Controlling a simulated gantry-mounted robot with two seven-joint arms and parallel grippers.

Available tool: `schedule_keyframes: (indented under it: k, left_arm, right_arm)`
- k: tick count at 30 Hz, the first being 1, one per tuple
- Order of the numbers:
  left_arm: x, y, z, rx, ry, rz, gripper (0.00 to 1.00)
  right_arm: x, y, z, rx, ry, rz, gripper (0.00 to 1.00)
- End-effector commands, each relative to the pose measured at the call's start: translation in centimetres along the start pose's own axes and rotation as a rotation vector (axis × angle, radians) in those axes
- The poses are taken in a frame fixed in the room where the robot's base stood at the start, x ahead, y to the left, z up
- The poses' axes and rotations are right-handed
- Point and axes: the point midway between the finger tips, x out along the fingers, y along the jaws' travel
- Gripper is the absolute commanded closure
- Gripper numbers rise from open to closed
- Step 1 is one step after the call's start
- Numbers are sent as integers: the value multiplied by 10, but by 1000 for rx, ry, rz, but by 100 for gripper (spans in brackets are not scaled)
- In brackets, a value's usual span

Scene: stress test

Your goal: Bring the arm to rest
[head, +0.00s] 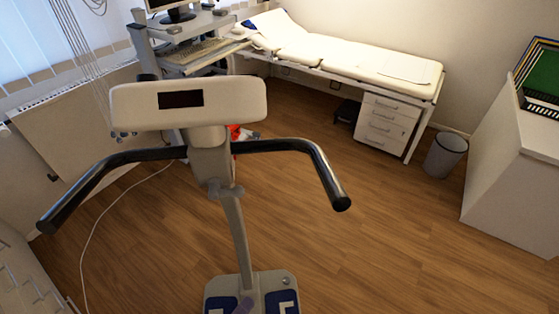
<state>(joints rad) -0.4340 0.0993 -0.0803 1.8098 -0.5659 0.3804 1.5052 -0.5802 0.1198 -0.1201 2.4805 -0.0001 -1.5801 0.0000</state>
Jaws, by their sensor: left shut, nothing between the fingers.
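A small grey-purple tip at the bottom edge of the head view looks like my left gripper (243,306). Only a little of it shows, and it is shut with nothing in it. It appears in front of the foot plate of a scale-like machine (188,103), whose blue pads (281,303) show on both sides. I cannot tell how far above the plate it is. My left arm is mostly out of the picture. My right gripper is not in view.
The machine's black handlebars (318,163) spread left and right. Behind it stand a computer cart (205,55) and a white examination couch (345,58). A waste bin (445,155) and white counter (510,190) are at the right. The wooden floor (370,240) is clear at centre right.

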Motion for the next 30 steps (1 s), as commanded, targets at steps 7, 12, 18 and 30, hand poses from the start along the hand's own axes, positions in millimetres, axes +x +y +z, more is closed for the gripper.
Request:
schedule_keyframes:
  k: [7, 12, 18, 30]
  left_arm:
    - [-20, 0, -23, 478, 55, -476, 100]
    - [-51, 12, -42, 720, 3, -804, 100]
    - [-98, 31, -52, 885, -177, -1132, 100]
    - [-165, 56, -32, 1010, -706, -1412, 100]
  right_arm:
    - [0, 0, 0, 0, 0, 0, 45]
    - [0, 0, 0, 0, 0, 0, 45]
    - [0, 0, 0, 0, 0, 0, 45]
    - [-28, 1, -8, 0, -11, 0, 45]
